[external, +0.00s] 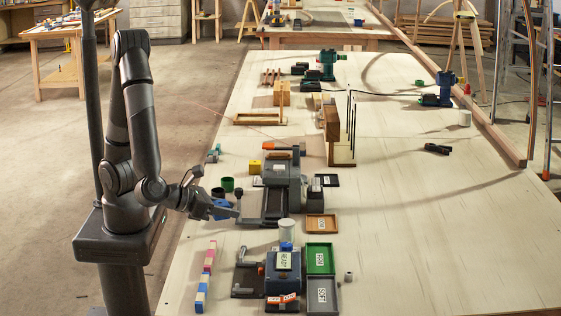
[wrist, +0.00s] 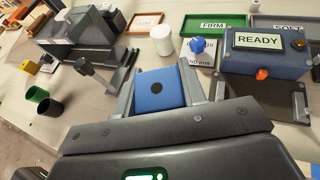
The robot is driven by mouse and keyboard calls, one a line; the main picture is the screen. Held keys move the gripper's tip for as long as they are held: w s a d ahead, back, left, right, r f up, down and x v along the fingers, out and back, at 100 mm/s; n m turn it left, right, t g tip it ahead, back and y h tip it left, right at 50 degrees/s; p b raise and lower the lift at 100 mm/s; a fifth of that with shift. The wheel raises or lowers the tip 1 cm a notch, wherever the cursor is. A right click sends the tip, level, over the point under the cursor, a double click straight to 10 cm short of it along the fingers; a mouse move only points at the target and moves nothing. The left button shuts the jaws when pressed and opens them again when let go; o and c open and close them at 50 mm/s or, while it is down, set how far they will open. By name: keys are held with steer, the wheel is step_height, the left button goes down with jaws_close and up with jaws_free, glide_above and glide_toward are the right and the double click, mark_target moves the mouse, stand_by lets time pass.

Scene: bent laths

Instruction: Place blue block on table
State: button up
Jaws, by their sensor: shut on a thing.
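In the external view my gripper (external: 226,210) is near the left edge of the pale wooden table (external: 420,215), left of the grey vise-like device. Only a little of the blue block (external: 220,205) shows there. I cannot tell how high it is above the table.
A device reading READY (external: 284,261) stands at the front, beside a green FIRM tray (external: 320,258) and a grey tray (external: 322,295). A grey vise-like device (external: 282,180), dark green cup (external: 228,184) and white cylinder (external: 287,230) stand close by. The table's right side is largely clear.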

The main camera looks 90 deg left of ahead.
glide_above(261, 240)
step_height(261, 240, down, 7)
steer(key=shift+a+r, duration=0.1)
steer(key=shift+a, duration=0.05)
steer(key=shift+f, duration=1.95)
steer(key=shift+f, duration=0.1)
steer(key=o, duration=1)
steer(key=shift+c, duration=0.2)
steer(key=v, duration=1.2)
